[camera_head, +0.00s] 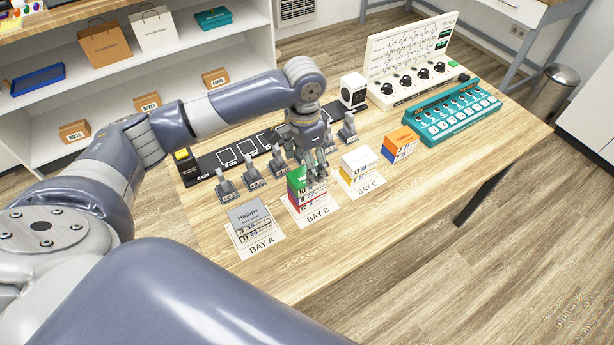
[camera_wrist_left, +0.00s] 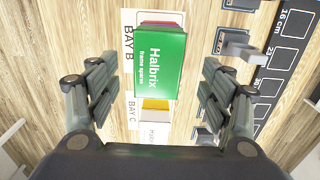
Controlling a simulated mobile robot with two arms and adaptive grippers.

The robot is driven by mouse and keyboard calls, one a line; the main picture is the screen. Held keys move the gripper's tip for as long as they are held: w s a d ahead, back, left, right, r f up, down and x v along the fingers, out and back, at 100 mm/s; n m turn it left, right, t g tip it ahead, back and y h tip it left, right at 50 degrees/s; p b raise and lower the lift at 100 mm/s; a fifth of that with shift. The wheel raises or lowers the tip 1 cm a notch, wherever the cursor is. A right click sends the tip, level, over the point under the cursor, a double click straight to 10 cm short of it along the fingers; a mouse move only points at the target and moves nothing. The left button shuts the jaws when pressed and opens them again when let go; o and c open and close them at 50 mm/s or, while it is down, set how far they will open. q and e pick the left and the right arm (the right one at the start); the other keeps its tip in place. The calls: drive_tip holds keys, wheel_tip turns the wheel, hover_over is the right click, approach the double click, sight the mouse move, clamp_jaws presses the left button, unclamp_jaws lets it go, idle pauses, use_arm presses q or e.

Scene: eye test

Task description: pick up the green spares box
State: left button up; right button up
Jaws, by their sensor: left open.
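The green spares box (camera_head: 298,175) lies on top of a stack with red-and-white boxes beneath it, on the BAY B card (camera_head: 318,217). In the left wrist view its green top (camera_wrist_left: 160,65), lettered "Halbrix frame spares", faces me. My left gripper (camera_head: 317,175) is open and empty, pointing down close by the box's right and far side in the head view. In the left wrist view its fingers (camera_wrist_left: 158,85) stand apart to either side of the box, with gaps. The gripper partly hides the box in the head view. My right gripper is not in view.
A grey box stack (camera_head: 247,215) stands on BAY A, white-and-yellow boxes (camera_head: 360,163) on BAY C. An orange-and-blue box (camera_head: 400,143) is further right. Several grey clamp-like stands (camera_head: 251,172) line a black ruled strip (camera_head: 208,164) behind. The front of the table is clear.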

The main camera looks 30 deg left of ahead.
use_arm(q)
drive_tip(key=f, duration=0.2)
drive_tip(key=f+p, duration=0.1)
drive_tip(key=f, duration=0.1)
drive_tip(key=shift+w+d, duration=0.15)
drive_tip(key=shift+d, duration=0.1)
drive_tip(key=shift+f, duration=0.4)
drive_tip(key=c, duration=1.2)
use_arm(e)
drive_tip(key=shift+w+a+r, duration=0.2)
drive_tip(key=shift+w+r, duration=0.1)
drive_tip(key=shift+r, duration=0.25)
